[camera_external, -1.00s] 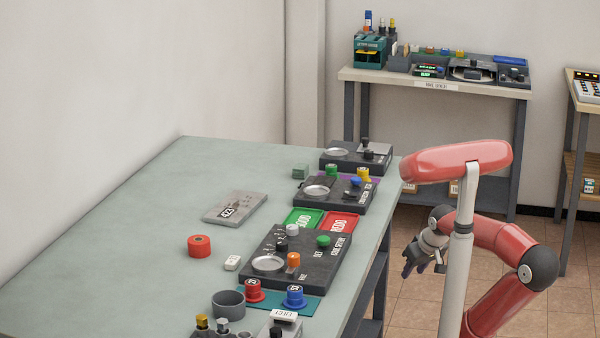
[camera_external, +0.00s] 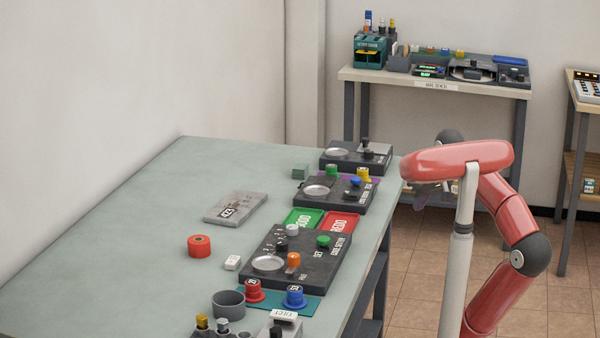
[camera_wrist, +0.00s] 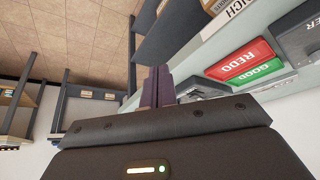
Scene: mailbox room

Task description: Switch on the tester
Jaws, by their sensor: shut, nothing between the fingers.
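No label I can read says tester. A third dark box (camera_external: 345,162) with a dish stands at the far end. My gripper (camera_external: 418,200) is beyond the table's right edge, partly hidden by my arm. In the wrist view its dark purple fingers (camera_wrist: 158,90) are together and empty, with the table edge close behind.
Between the boxes lie a green GOOD tray (camera_external: 300,222) and a red REDO tray (camera_external: 340,225), also in the wrist view as green (camera_wrist: 257,70) and red (camera_wrist: 240,60). A back bench (camera_external: 480,89) holds devices. The floor right of the table is clear.

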